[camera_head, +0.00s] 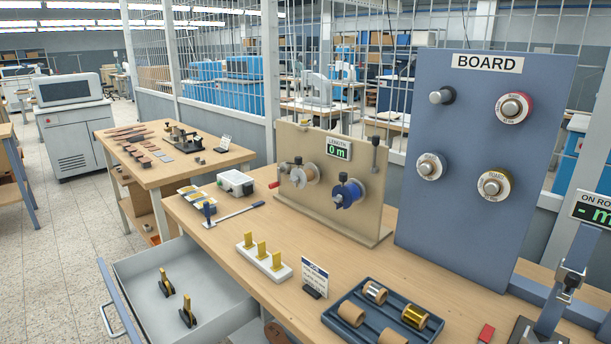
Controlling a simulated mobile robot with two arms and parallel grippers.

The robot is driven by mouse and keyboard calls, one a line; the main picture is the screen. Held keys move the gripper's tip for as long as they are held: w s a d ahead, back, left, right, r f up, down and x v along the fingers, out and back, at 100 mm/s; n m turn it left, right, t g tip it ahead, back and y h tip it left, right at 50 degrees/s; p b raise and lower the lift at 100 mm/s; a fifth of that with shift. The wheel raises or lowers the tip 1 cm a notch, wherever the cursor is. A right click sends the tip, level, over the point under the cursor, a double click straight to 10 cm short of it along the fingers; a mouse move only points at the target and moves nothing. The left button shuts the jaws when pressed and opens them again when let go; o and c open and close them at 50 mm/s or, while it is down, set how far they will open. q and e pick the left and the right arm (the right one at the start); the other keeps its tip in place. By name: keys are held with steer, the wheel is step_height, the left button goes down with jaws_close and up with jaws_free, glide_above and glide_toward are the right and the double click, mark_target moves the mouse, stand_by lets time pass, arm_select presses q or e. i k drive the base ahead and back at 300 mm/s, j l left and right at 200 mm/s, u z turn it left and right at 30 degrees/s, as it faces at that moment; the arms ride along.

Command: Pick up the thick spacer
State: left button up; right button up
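No single thing is clearly marked as the thick spacer, and I cannot tell which piece it is. Three yellow upright pieces (262,249) stand in a row on a white block (279,275) near the table's front edge. Two small black and gold pieces, one farther back (166,284) and one nearer (187,312), stand apart in the open drawer (140,264). Neither of my grippers shows in this view.
A blue-grey tray (372,333) holds several rolls, beside a small sign (315,278). A beige panel with spools (300,150) and a blue-grey board with rolls (465,100) stand behind. A long-handled tool (235,215) lies at left. The table's middle is mostly clear.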

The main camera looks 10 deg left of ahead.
mark_target(165, 280)
steer(key=j+u, duration=0.2)
steer(key=u, duration=0.2)
steer(key=j+u, duration=0.2)
steer(key=u, duration=0.15)
steer(key=i+j+u, duration=0.1)
steer(key=u, duration=0.3)
